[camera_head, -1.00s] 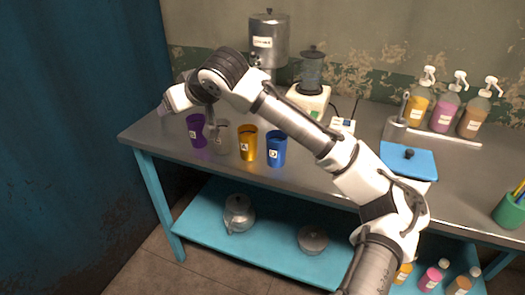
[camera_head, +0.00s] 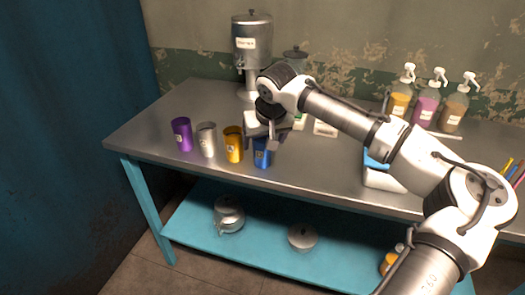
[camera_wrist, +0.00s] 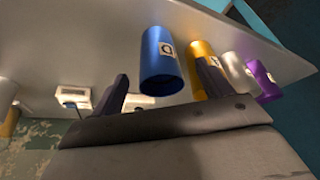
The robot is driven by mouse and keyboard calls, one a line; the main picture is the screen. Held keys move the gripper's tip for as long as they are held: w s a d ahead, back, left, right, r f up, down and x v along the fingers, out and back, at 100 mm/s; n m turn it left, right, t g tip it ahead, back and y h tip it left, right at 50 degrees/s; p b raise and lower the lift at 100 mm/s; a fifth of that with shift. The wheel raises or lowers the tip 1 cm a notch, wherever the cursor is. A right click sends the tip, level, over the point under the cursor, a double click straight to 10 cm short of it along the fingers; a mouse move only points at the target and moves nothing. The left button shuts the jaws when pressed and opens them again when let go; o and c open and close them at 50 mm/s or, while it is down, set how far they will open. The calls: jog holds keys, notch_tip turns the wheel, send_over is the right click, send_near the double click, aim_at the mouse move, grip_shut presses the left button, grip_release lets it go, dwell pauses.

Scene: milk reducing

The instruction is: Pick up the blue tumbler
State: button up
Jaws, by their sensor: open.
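The blue tumbler (camera_head: 262,152) stands upright on the metal table, last on the right in a row of tumblers. My gripper (camera_head: 264,140) is open above and right at it in the head view, covering part of its top. In the wrist view the blue tumbler (camera_wrist: 160,62) shows its open rim and a white label, and lies between the two dark fingers of my gripper (camera_wrist: 162,92). I cannot tell whether the fingers touch it.
The gold tumbler (camera_head: 233,145) stands close to the left of the blue one, then the silver (camera_head: 207,140) and purple (camera_head: 182,134) tumblers. A metal dispenser (camera_head: 251,45) and pump bottles (camera_head: 426,100) stand at the back. The table's front edge is near the tumblers.

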aim_at(262, 158)
jog(key=shift+p+x, duration=0.6)
jog(key=shift+x, duration=2.1)
jog(key=shift+w+r, duration=0.1)
jog(key=shift+w, duration=0.1)
jog(key=shift+c, duration=0.5)
jog(key=c, duration=1)
jog(key=shift+r, duration=0.15)
